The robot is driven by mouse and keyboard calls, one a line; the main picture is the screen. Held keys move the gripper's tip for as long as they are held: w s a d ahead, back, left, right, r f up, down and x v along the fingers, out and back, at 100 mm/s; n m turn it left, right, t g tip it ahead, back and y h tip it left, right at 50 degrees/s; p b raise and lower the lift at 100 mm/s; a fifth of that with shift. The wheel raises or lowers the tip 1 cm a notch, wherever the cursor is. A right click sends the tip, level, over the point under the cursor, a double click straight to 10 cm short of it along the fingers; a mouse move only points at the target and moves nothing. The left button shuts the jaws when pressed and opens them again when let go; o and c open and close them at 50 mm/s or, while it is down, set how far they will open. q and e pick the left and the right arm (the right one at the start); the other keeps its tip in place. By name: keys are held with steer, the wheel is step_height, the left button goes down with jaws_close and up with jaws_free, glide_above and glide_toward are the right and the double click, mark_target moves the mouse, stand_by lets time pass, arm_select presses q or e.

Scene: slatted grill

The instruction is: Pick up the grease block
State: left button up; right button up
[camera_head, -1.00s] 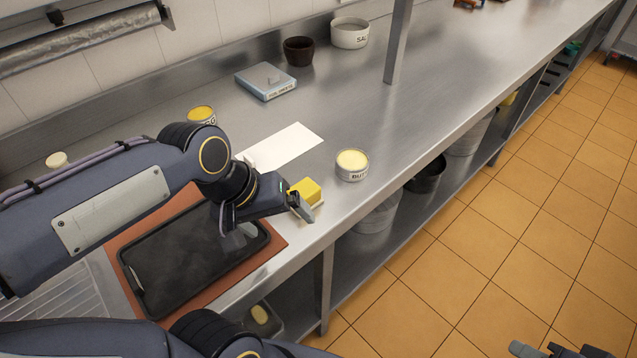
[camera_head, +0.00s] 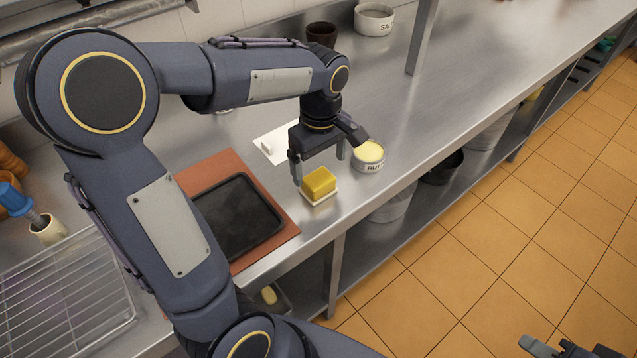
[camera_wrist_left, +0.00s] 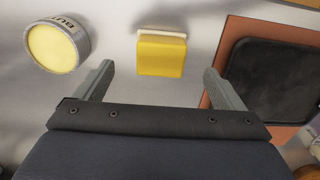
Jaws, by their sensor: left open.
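The grease block is a yellow block (camera_head: 319,182) on a small white base near the front edge of the steel counter. It also shows in the left wrist view (camera_wrist_left: 161,55), in line with the gap between the fingers. My left gripper (camera_head: 319,168) points down, open and empty, above and just behind the block. The fingers look apart from the block. My right gripper (camera_head: 571,350) shows only in part at the bottom right corner, over the floor, and its jaw state is unclear.
A round butter tub (camera_head: 369,156) stands close to the right of the block. A black tray (camera_head: 240,215) on a brown board (camera_head: 285,243) lies to the left. A white sheet (camera_head: 272,146) lies behind.

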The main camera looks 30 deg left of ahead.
mark_target(319, 178)
arm_select(q)
step_height(319, 178, down, 7)
steer(key=shift+a+r, duration=0.1)
steer(key=c, duration=1.1)
steer(key=shift+r, duration=0.1)
steer(key=shift+r, duration=0.55)
steer(key=s+d+r, duration=0.1)
steer(key=s+r, duration=0.3)
steer(key=s+d+r, duration=0.1)
steer(key=s+r, duration=0.3)
steer(key=s, duration=0.1)
steer(key=s+d+r, duration=0.1)
steer(key=s+r, duration=0.2)
steer(key=s, duration=0.1)
steer(key=shift+s+r+b, duration=0.3)
steer(key=shift+s+r, duration=0.1)
